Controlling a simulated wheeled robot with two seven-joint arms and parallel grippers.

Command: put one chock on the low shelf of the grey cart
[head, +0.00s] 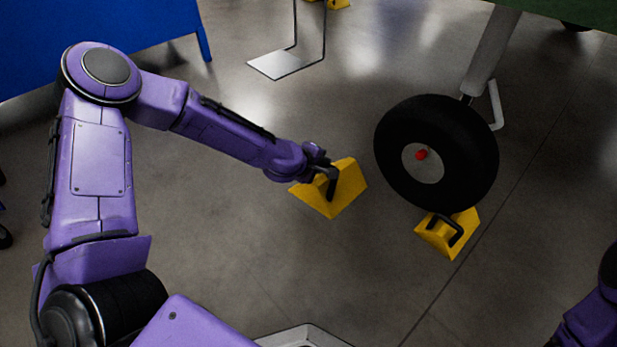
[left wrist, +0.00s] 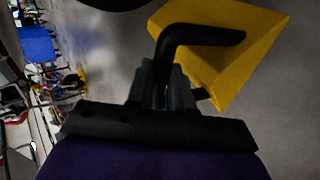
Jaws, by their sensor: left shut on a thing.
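A yellow chock (head: 345,190) with a black handle is at my left gripper (head: 328,172) in the head view, left of the wheel. My left gripper is shut on the chock's black handle. The left wrist view shows the handle between the fingers (left wrist: 172,88) and the yellow chock body (left wrist: 225,50) beyond them. I cannot tell whether the chock touches the floor. A second yellow chock (head: 440,236) with a black handle sits on the floor against the wheel. The grey cart cannot be made out. My right gripper is not in view; only part of the right arm shows at the lower right.
A black wheel (head: 437,150) on a grey strut stands right of the held chock. A thin-framed stand with a flat plate (head: 285,64) is at the back. A blue panel (head: 100,35) is at the upper left. The floor between is clear.

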